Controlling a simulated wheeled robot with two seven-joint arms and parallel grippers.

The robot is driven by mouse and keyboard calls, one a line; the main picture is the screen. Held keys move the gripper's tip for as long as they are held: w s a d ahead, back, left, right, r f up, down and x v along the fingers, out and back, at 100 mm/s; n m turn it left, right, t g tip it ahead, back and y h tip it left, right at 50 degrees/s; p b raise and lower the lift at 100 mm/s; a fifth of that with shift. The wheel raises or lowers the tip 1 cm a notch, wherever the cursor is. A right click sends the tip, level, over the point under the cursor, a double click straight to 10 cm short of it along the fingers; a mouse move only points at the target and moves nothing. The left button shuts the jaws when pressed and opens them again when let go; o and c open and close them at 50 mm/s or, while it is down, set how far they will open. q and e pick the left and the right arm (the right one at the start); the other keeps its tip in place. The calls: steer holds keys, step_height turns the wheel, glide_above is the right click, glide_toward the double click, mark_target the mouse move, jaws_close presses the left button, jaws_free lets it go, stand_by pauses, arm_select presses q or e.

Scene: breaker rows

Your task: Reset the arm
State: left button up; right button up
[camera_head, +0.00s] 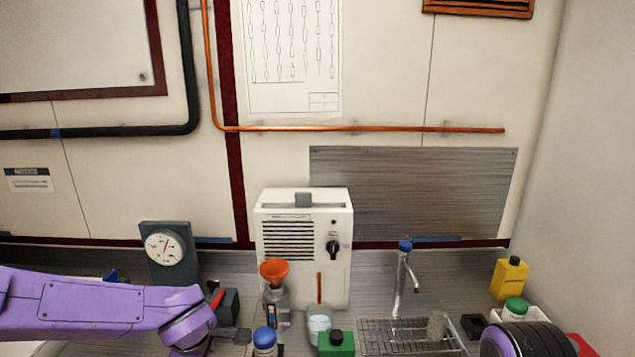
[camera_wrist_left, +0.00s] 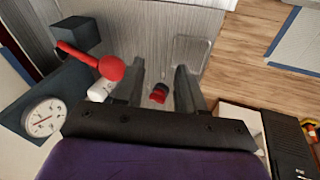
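My left arm (camera_head: 90,308), purple, comes in from the left in the head view, low over the counter. In the left wrist view its gripper (camera_wrist_left: 160,70) has two dark fingers set apart, with nothing gripped. A small red-topped item (camera_wrist_left: 159,93) shows beyond the gap between them. A dark box (camera_wrist_left: 72,36) with a red lever and a red ball knob (camera_wrist_left: 111,67) is left of the fingers, apart from them. This box (camera_head: 230,303) also shows beside my left wrist in the head view. A dark round part of my right arm (camera_head: 525,340) shows at lower right; its gripper is out of view.
A dial gauge (camera_head: 165,247) stands behind my left arm. A tap (camera_head: 402,280), drying rack (camera_head: 400,336) and yellow bottle (camera_head: 509,279) are right.

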arm_select(q)
steer(key=s+a+f+m+y, duration=0.2)
steer(key=s+a+f+m, duration=0.15)
steer(key=s+f, duration=0.5)
steer(key=s+a+f+m+y, duration=0.2)
steer(key=s+a+f+y, duration=0.3)
steer(key=f, duration=0.7)
steer(key=s+d+f+m+h, duration=0.1)
steer(key=s+f+m+h, duration=0.15)
steer(key=s, duration=0.55)
steer(key=s+f+m+h, duration=0.2)
steer(key=s+f+h, duration=0.15)
steer(key=s, duration=0.55)
step_height(320, 180, down, 12)
steer(key=w+y+b, duration=0.1)
steer(key=b, duration=1)
steer(key=shift+w+r+g, duration=0.25)
steer(key=shift+g, duration=0.05)
